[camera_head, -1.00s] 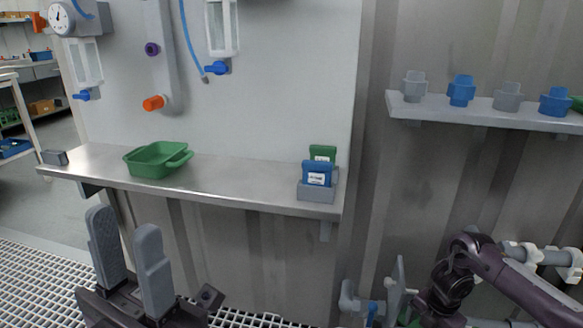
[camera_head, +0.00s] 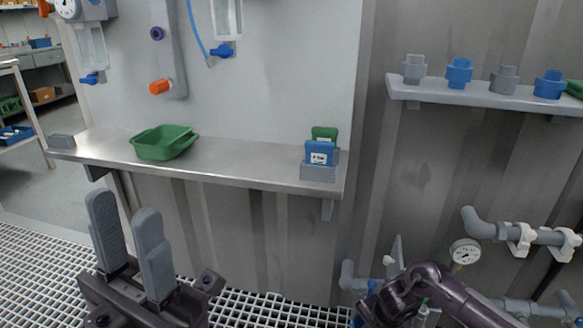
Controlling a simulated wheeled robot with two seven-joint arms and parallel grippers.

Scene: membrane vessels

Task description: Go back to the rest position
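My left gripper (camera_head: 130,243) is at the lower left, in front of and below the steel shelf (camera_head: 240,171). Its two grey fingers point up, stand apart and hold nothing. My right arm (camera_head: 425,290) enters at the lower right, with dark links bent low in front of the wall. The fingers of my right gripper are not clearly visible.
A green tray (camera_head: 164,143) sits on the shelf, with a grey holder (camera_head: 318,173) carrying a blue pack (camera_head: 320,153) and a green pack (camera_head: 325,134). Grey pipes with a gauge (camera_head: 465,252) run at the right. Several fittings stand on the upper right shelf (camera_head: 480,95).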

